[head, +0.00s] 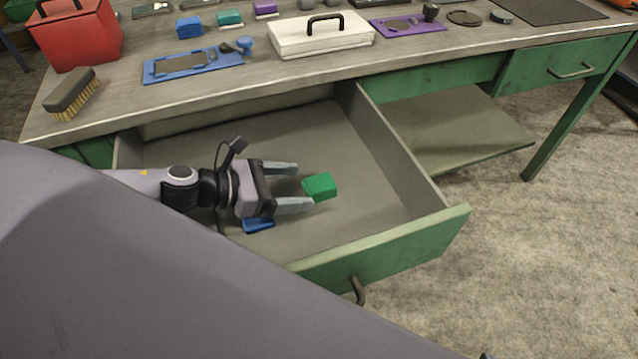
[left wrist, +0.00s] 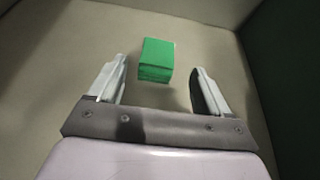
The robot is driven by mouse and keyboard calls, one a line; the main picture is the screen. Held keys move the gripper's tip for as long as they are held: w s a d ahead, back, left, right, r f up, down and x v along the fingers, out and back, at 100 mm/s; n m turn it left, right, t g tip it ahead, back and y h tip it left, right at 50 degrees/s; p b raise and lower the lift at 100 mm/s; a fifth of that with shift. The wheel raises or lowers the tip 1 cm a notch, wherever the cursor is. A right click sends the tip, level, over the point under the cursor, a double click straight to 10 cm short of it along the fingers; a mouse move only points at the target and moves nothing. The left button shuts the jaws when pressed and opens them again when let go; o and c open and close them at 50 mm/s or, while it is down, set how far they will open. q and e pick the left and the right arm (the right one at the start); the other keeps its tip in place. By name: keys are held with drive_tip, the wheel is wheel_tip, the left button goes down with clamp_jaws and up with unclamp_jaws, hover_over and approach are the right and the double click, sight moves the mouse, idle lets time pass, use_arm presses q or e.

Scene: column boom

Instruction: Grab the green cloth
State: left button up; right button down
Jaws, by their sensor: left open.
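The green cloth (head: 320,186) is a small folded block lying in the open drawer. My left gripper (head: 296,187) is inside the drawer, open, with its fingers pointing right toward the cloth. In the left wrist view the cloth (left wrist: 156,60) lies ahead of the gap between the fingertips of my left gripper (left wrist: 158,78), roughly centred, and nothing is gripped. A blue piece (head: 258,225) lies in the drawer, partly hidden under the gripper. My right gripper is not in view.
The drawer's side wall (head: 395,150) and green front (head: 400,250) stand around the gripper. The bench top (head: 240,80) above holds a red box (head: 75,35), a brush (head: 72,95), a blue tray (head: 190,64) and a white case (head: 320,36). The drawer floor right of the cloth is clear.

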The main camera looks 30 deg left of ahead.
sight(316, 184)
use_arm(q)
drive_tip(key=shift+w+d+f, duration=0.2)
drive_tip(key=shift+w+d, duration=0.1)
drive_tip(key=shift+d, duration=0.05)
drive_tip(key=shift+w+d+p, duration=0.35)
drive_tip(key=shift+w+d, duration=0.05)
drive_tip(key=shift+w, duration=0.25)
drive_tip(key=shift+x, duration=1.95)
drive_tip(key=shift+a+f, duration=0.15)
drive_tip(key=c, duration=1)
drive_tip(key=shift+c, duration=0.2)
